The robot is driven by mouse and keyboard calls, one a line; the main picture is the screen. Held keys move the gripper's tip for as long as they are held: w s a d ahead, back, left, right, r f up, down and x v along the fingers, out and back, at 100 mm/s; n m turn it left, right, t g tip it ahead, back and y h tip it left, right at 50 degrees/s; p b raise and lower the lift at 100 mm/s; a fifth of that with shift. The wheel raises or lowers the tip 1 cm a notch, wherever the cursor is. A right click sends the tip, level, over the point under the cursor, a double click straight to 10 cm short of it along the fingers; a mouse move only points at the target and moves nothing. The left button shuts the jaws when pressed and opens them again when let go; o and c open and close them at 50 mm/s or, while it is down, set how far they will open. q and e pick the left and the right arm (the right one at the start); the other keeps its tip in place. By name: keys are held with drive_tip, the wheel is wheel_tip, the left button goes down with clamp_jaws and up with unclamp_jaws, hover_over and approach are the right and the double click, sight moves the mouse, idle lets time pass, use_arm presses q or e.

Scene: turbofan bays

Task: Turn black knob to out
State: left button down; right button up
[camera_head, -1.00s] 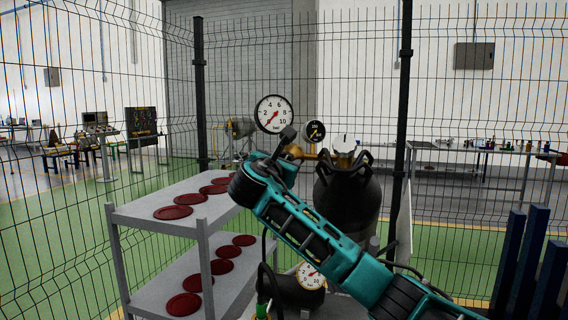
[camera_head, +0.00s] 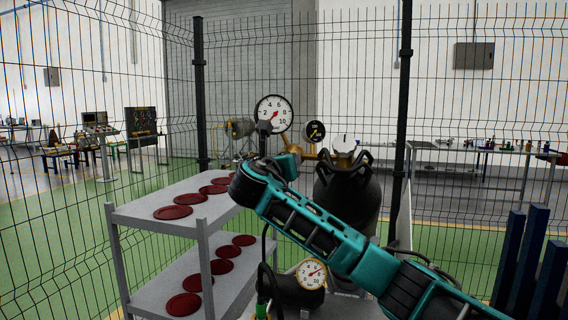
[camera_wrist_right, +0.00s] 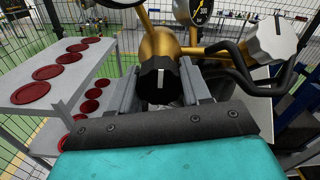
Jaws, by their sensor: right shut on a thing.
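The black knob (camera_wrist_right: 159,80) has a white line on its face and sits in front of a brass valve body (camera_wrist_right: 160,44) in the right wrist view. My right gripper (camera_wrist_right: 158,85) has its grey fingers on both sides of the knob and is shut on it. The knob's white line stands roughly upright in that view. In the head view my teal right arm reaches across from the lower right, and its wrist hides the knob. A large white gauge (camera_head: 273,112) and a smaller black gauge (camera_head: 315,131) stand above it. My left gripper is out of view.
A grey knob (camera_wrist_right: 272,38) and the dark cylinder (camera_head: 347,200) with handles stand close to the right. A grey shelf cart (camera_head: 140,213) with several red discs is on the left. A lower gauge (camera_head: 311,273) sits below my arm. Mesh fencing surrounds the area.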

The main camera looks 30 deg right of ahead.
drive_tip(key=shift+f, duration=0.2)
drive_tip(key=o, duration=1.1)
drive_tip(key=shift+r, duration=0.15)
drive_tip(key=shift+c, duration=0.2)
drive_tip(key=shift+a, duration=0.1)
drive_tip(key=v, duration=1.2)
drive_tip(key=shift+s+a+b, duration=0.25)
drive_tip(key=shift+s+b, duration=0.1)
drive_tip(key=shift+b, duration=0.1)
